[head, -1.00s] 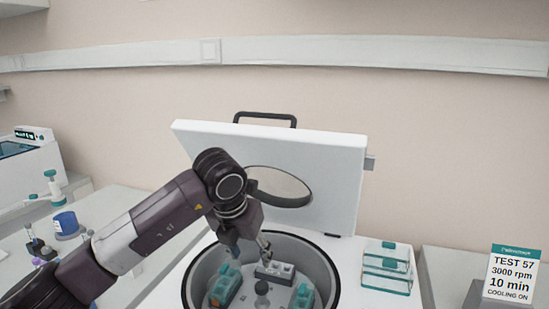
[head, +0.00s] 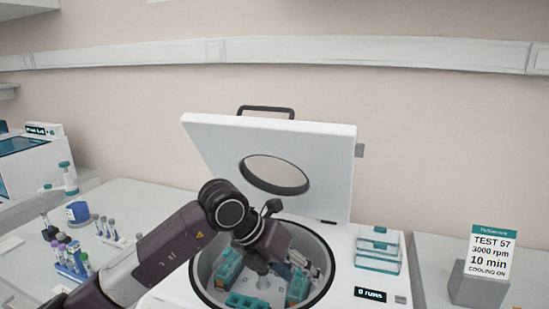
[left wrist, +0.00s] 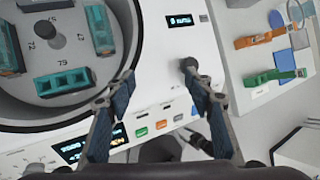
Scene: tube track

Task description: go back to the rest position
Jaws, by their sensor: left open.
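My left gripper (head: 302,264) is over the right part of the centrifuge's round bowl (head: 326,278) in the head view. In the left wrist view its two fingers (left wrist: 155,92) are spread, with nothing between them; the centrifuge's front panel shows behind. The centrifuge's white lid (head: 325,160) stands raised. Teal buckets sit in the rotor, one at the left (head: 228,268), one at the right (head: 297,290) and one at the front (head: 245,301); my arm hides part of the bowl. My right gripper is not in view.
Clear boxes with teal lids (head: 378,250) stand on the centrifuge's right side. A sign reading TEST 57 (head: 490,255) stands farther right.

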